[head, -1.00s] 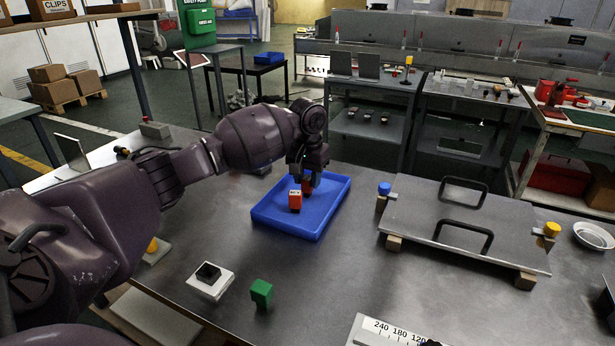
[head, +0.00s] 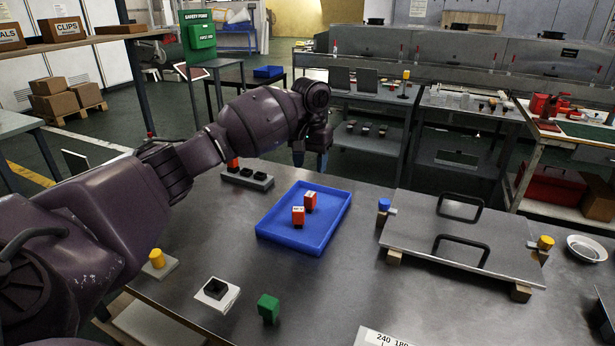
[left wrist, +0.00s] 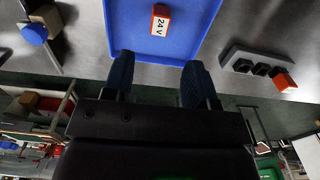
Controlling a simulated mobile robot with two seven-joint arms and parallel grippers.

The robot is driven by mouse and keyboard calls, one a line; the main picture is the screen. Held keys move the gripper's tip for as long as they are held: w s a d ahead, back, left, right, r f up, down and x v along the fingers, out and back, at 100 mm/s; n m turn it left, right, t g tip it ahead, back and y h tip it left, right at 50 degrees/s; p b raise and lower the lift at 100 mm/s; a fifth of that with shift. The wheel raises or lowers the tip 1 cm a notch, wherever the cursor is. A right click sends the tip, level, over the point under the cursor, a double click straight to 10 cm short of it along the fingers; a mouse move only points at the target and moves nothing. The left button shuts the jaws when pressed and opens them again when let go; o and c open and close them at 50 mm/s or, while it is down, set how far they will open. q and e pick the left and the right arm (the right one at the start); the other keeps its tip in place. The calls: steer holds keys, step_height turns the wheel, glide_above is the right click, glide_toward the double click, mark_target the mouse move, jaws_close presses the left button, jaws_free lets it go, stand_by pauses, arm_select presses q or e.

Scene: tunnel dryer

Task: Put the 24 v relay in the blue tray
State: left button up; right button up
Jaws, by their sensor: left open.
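The blue tray (head: 335,222) lies on the steel table and holds two red relays with white labels, a nearer one (head: 298,216) and a farther one (head: 310,201). The left wrist view shows one relay marked 24 V (left wrist: 160,20) standing in the tray (left wrist: 192,30). It seems to be the farther one; the head view labels are too small to read. My left gripper (head: 310,160) is open and empty, above and beyond the tray's far edge. Its two fingers (left wrist: 158,65) show apart in the left wrist view. My right gripper is not in view.
A grey socket strip (head: 255,181) with a red block stands left of the tray. A metal plate with black handles (head: 470,235) lies to the right. A green block (head: 268,308), a black socket on a white base (head: 216,291) and a yellow knob (head: 157,258) are in front.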

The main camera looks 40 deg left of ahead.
arm_select(q)
step_height(320, 180, up, 3)
steer(key=shift+f, duration=0.1)
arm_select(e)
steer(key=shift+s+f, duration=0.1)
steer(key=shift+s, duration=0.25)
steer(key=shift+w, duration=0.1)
